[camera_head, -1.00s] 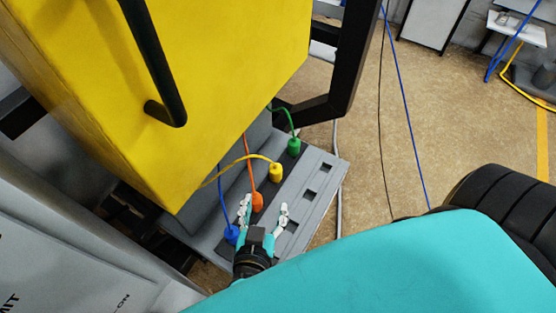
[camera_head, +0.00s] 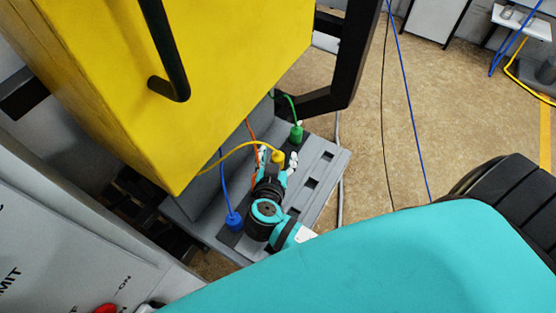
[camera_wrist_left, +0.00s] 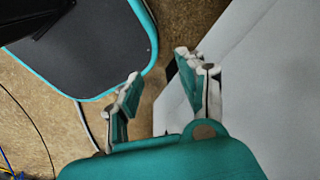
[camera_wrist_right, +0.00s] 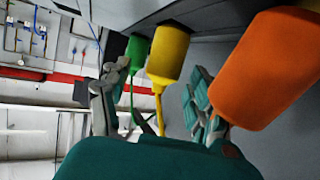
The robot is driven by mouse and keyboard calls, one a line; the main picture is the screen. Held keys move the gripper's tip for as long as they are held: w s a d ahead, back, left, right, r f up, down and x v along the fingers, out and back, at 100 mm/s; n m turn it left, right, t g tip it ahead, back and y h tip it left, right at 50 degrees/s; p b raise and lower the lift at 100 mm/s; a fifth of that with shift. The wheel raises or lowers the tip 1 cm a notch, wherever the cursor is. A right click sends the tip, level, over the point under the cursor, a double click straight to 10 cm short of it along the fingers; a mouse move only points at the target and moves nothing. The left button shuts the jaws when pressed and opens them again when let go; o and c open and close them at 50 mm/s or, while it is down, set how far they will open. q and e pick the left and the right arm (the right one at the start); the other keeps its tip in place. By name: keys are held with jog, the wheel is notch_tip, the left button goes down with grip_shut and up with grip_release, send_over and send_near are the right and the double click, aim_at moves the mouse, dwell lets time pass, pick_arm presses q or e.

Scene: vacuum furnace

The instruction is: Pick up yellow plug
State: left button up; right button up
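The yellow plug (camera_head: 278,157) stands in the dark strip of the grey socket panel (camera_head: 318,207), with its yellow cable curving left. My right gripper (camera_head: 278,164) is open, with its fingertips around the yellow plug's area in the head view. In the right wrist view, the yellow plug (camera_wrist_right: 169,52) appears beyond and between the open fingers (camera_wrist_right: 155,88). I cannot tell whether they touch it. My left gripper (camera_wrist_left: 160,78) is open and empty in the left wrist view, away from the plugs.
The green plug (camera_head: 296,132) and blue plug (camera_head: 234,221) stand in the same strip. The orange plug (camera_wrist_right: 262,65) is close beside the right finger in the right wrist view; the gripper hides it in the head view. A yellow cabinet (camera_head: 235,60) overhangs the panel.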

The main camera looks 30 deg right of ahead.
jog(key=shift+w+d+f, duration=0.35)
jog(key=shift+f, duration=0.25)
jog(key=shift+a, duration=0.1)
jog(key=shift+s, duration=0.1)
grip_shut()
